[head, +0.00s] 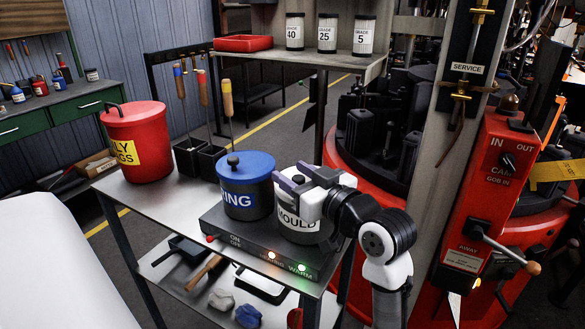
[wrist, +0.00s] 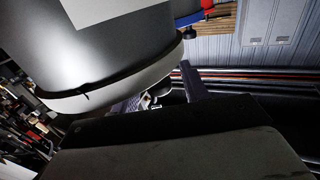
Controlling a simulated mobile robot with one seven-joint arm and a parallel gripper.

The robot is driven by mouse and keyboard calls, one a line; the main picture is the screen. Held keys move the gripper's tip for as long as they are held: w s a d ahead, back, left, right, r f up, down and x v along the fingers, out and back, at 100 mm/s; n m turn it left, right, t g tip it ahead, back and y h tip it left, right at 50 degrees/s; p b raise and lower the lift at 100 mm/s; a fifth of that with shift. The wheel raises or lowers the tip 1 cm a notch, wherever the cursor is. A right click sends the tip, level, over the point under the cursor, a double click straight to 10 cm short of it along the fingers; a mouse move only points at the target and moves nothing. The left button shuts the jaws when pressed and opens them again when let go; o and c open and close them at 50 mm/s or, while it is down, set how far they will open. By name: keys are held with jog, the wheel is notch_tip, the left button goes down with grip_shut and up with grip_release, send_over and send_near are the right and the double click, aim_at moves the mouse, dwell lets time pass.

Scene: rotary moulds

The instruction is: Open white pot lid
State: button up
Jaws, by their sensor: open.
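The white pot (head: 297,227), marked MOULD, stands on the right part of the dark warming plate (head: 240,240). My gripper (head: 294,178) is right over its top and hides most of the lid in the head view. In the wrist view the pot (wrist: 105,45) fills the upper left, appearing upside down, with the lid's rim (wrist: 110,92) along its end. The lid looks seated on the pot. My gripper (wrist: 160,93) is open, its purple-padded fingers on either side of a small dark knob. Whether either finger touches the knob is unclear.
A blue-lidded pot (head: 247,195) stands close left of the white pot. A red bin (head: 135,150) and tools in dark holders (head: 198,158) are farther left. A shelf (head: 310,60) with labelled jars is behind. A red control post (head: 490,190) stands at right.

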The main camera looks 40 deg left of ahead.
jog(key=shift+w+a, duration=0.1)
jog(key=shift+a, duration=0.35)
grip_shut()
